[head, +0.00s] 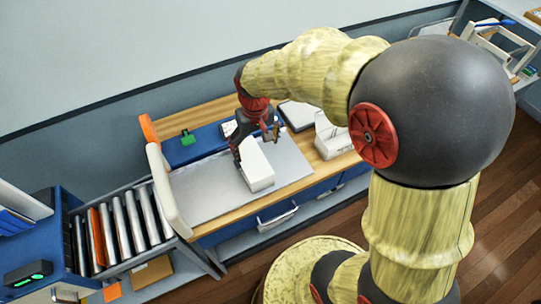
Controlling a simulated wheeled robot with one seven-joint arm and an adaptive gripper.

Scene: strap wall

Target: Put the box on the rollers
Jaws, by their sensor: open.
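A white box (257,166) lies on the grey metal plate (205,190) on top of the workbench. My gripper (254,141) is open, pointing down at the far end of the box. One dark finger is at the box's left side and another part shows to its right. I cannot tell whether the fingers touch the box. The rollers (124,222), a row of metal cylinders in a frame, are at the lower left, beside the bench's left end. An orange piece lies among the rollers at their left.
A pale upright panel (166,193) stands at the bench's left end, between plate and rollers. A green object (187,138) and an orange piece (148,128) are at the back left. A white holder (331,138) stands on the right. A blue cabinet (40,245) borders the rollers.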

